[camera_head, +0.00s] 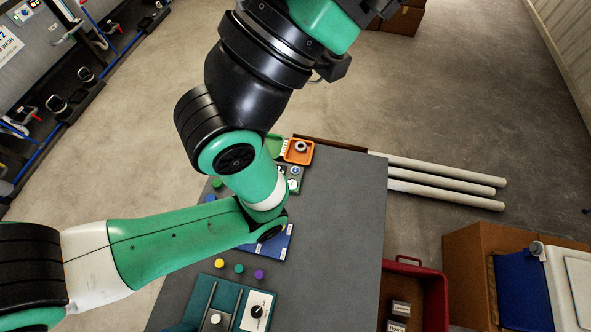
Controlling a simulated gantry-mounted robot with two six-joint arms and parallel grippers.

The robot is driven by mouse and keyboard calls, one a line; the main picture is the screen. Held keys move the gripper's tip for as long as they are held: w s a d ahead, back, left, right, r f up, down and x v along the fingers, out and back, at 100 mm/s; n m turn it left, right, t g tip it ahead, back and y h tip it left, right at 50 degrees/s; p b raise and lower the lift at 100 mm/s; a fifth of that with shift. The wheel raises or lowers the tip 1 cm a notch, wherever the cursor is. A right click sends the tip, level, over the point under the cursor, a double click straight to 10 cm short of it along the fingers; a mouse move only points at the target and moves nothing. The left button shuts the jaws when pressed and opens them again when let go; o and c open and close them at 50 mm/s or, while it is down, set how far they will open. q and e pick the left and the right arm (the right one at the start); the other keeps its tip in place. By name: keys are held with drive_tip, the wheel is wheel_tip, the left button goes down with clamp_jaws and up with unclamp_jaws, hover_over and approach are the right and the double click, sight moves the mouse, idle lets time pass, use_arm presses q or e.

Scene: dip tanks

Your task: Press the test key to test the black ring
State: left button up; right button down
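My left arm crosses the view from the lower left and folds upward over the grey table (335,230). Its gripper cannot be made out; the arm runs out at the top edge. My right gripper is not in view. A teal fixture (229,293) at the bottom carries two rails, a pale knob (215,319) and a white panel with a black round part (257,311). I cannot tell whether that part is the black ring. A small pale device with a round face (293,185) stands beyond my elbow. I cannot single out the test key.
An orange tray (308,157) holding a grey ring (300,146) is at the table's far end. A blue tray (277,249) is partly hidden by my arm. Yellow (219,263), green (238,268) and purple (259,273) discs lie nearby. A red bin (433,290) stands right.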

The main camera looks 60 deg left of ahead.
use_arm(q)
drive_tip(key=shift+c, duration=0.2)
clamp_jaws()
idle(0.3)
idle(1.2)
